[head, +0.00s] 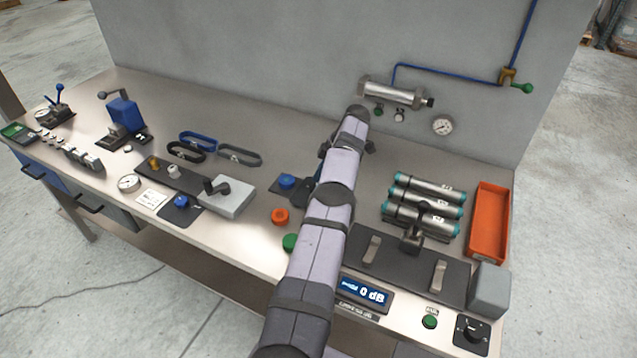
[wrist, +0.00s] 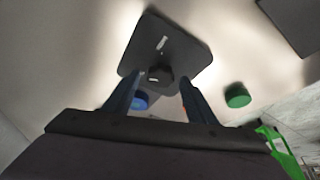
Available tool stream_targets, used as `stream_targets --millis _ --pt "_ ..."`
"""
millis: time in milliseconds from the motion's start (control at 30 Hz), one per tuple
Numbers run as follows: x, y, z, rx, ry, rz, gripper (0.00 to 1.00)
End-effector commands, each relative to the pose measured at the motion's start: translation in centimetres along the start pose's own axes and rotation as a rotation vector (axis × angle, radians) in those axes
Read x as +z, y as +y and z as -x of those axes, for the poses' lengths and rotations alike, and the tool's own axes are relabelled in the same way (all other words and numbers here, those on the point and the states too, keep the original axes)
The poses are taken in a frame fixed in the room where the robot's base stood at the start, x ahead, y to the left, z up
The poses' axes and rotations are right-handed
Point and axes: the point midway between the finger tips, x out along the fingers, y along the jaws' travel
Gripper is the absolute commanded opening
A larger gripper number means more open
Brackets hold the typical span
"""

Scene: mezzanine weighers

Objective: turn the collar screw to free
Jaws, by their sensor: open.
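In the wrist view a dark plate (wrist: 180,47) with a pale mark lies on the bench. A small dark knob (wrist: 160,74) stands at its near edge; no label shows that it is the collar screw. My gripper (wrist: 160,82) is open, with its two fingers apart to either side of the knob in the picture. The gap to the knob is hard to judge. No contact is visible. In the head view my arm hides most of the gripper and this plate. A blue knob (head: 287,181) on a dark base shows just left of the arm.
An orange button (head: 280,215) and a green button (head: 290,242) sit left of my arm. Several capped cylinders (head: 430,188), an orange tray (head: 489,222) and a display (head: 364,294) stand to the right. A pipe-fed cylinder (head: 392,94) is on the back wall.

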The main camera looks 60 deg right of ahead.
Motion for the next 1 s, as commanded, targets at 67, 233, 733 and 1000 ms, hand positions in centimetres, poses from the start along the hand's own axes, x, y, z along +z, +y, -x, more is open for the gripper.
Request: stream_targets --millis 67,233,733,1000 --pt "0.0 0.0 0.0 -0.001 0.0 -0.001 0.51" --pt "-0.2 0.0 0.5 0.0 0.0 0.0 0.51" --pt "-2.5 -0.1 6.0 -0.001 0.0 -0.001 0.51" --pt "-3.5 0.0 8.4 0.001 0.0 0.0 0.51"
